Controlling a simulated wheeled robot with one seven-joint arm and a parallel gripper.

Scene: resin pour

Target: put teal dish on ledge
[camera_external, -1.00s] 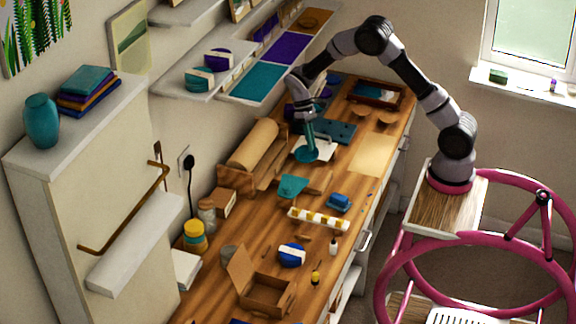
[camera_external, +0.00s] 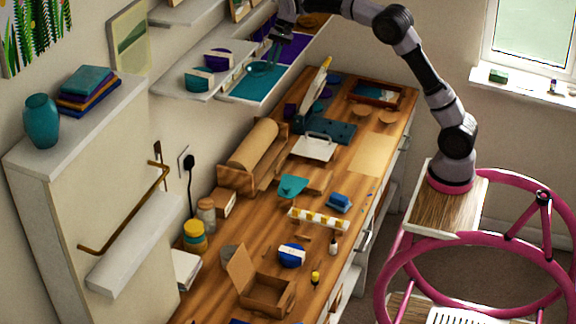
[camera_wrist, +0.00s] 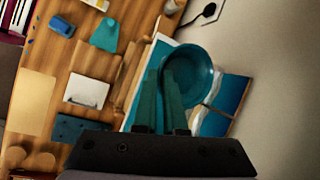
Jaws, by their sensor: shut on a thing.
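The teal dish (camera_external: 262,69) is round and shallow, and my gripper (camera_external: 276,54) is shut on its rim. The dish is over the teal section of the ledge (camera_external: 255,86), the lower wall shelf with teal, purple and orange sections. I cannot tell whether the dish touches the ledge. In the wrist view the dish (camera_wrist: 197,70) shows its round inside at the gripper's fingers (camera_wrist: 163,88), with blue panels of the ledge (camera_wrist: 233,92) beyond it.
The workbench below holds a brown paper roll (camera_external: 252,143), a white tray (camera_external: 313,147), a teal piece (camera_external: 292,186) and an open cardboard box (camera_external: 262,288).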

